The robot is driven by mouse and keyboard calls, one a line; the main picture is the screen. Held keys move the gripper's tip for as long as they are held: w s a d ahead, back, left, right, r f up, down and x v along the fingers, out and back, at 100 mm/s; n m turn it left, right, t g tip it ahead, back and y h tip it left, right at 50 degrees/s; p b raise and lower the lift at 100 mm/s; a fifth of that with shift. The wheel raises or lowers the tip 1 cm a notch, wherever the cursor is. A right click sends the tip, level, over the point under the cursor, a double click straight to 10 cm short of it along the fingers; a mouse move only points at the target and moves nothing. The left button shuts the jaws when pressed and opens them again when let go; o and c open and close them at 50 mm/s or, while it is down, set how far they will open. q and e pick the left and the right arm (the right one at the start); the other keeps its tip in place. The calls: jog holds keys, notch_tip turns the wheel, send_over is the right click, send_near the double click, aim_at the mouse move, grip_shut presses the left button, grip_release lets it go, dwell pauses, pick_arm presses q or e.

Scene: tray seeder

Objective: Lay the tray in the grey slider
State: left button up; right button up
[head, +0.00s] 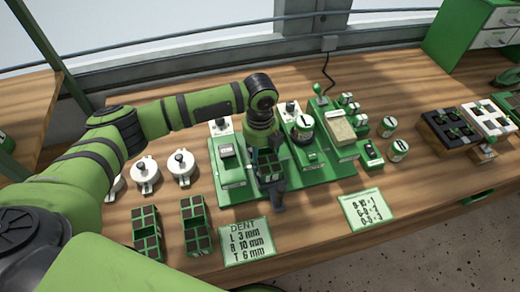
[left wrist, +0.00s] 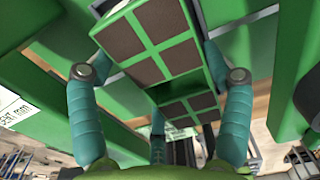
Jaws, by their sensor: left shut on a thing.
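My left gripper (head: 268,155) is shut on a green tray (head: 270,176) with dark brown square cells, over the front of the green machine (head: 315,172). In the left wrist view the tray (left wrist: 148,33) sits between the two teal fingers of the gripper (left wrist: 160,74), one on each side. A dark grey part (head: 279,200) shows just below the tray in the head view; I cannot tell for sure whether it is the slider. Grey rails (left wrist: 185,152) show beneath the tray in the left wrist view. Whether the tray touches anything below is hidden.
Two similar trays (head: 147,238) (head: 195,228) lie on the wooden bench at front left. A DENT card (head: 247,243) and another card (head: 368,209) lie in front. White round dials (head: 146,174) stand left. Black (head: 446,146) and white (head: 480,112) blocks are at right.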

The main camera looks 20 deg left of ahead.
pick_arm(q)
jog(key=shift+p, duration=0.4)
dwell(0.5)
jog(key=o, duration=1.2)
notch_tip(320, 180, up, 9)
jog(key=p, duration=0.9)
jog(key=shift+p, duration=0.3)
jog(key=shift+s, duration=0.1)
